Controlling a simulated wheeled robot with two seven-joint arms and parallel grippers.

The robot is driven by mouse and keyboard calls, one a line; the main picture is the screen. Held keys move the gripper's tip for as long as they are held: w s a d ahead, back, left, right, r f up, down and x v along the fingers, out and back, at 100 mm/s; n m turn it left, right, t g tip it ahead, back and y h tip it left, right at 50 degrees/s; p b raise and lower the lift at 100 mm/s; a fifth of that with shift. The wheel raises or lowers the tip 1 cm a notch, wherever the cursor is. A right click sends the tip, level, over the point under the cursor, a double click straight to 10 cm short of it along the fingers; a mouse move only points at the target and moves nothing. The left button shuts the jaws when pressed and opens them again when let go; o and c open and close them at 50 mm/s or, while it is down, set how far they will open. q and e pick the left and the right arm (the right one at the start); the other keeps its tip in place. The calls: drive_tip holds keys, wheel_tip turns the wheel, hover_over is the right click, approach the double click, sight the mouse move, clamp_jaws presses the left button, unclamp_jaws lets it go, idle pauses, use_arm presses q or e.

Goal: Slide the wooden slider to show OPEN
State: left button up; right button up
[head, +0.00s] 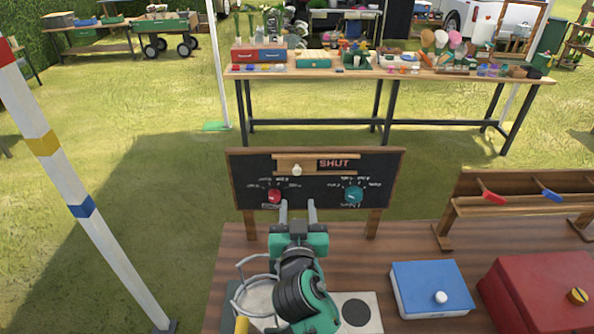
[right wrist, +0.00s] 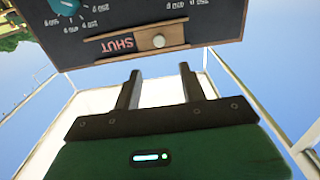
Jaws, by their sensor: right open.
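A black sign board (head: 235,175) with a wooden frame stands upright at the back of the near table. Near its top is the wooden slider (head: 287,164) with a pale round knob (head: 297,170), and the word SHUT shows in red to its right. In the right wrist view the board appears upside down, with the slider's knob (right wrist: 158,41) beside SHUT. My right gripper (head: 298,204) is open and empty, in front of and below the slider, apart from the knob. Its fingers (right wrist: 160,85) point toward the board. My left gripper is not in view.
The board also has a red dial (head: 274,196) and a teal dial (head: 353,194) below the slider. A blue box (head: 430,288) and a red box (head: 540,295) stand right on the table (head: 395,240). A wooden rack (head: 515,205) stands behind them. A striped pole (head: 85,190) is at left.

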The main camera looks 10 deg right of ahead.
sight(297, 172)
drive_tip(key=w+p, duration=0.1)
drive_tip(key=w, duration=0.2)
drive_tip(key=w+d+p, duration=0.1)
drive_tip(key=w, duration=0.2)
drive_tip(key=w+d+p, duration=0.1)
drive_tip(key=w, duration=0.3)
drive_tip(key=shift+w+d+p, duration=0.15)
drive_tip(key=shift+w+p, duration=0.25)
drive_tip(key=shift+w, duration=0.1)
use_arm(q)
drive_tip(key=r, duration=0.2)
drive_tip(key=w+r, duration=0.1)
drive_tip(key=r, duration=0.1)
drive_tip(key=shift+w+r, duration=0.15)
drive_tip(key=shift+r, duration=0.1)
use_arm(e)
drive_tip(key=shift+w+f, duration=0.1)
drive_tip(key=shift+f, duration=0.05)
clamp_jaws()
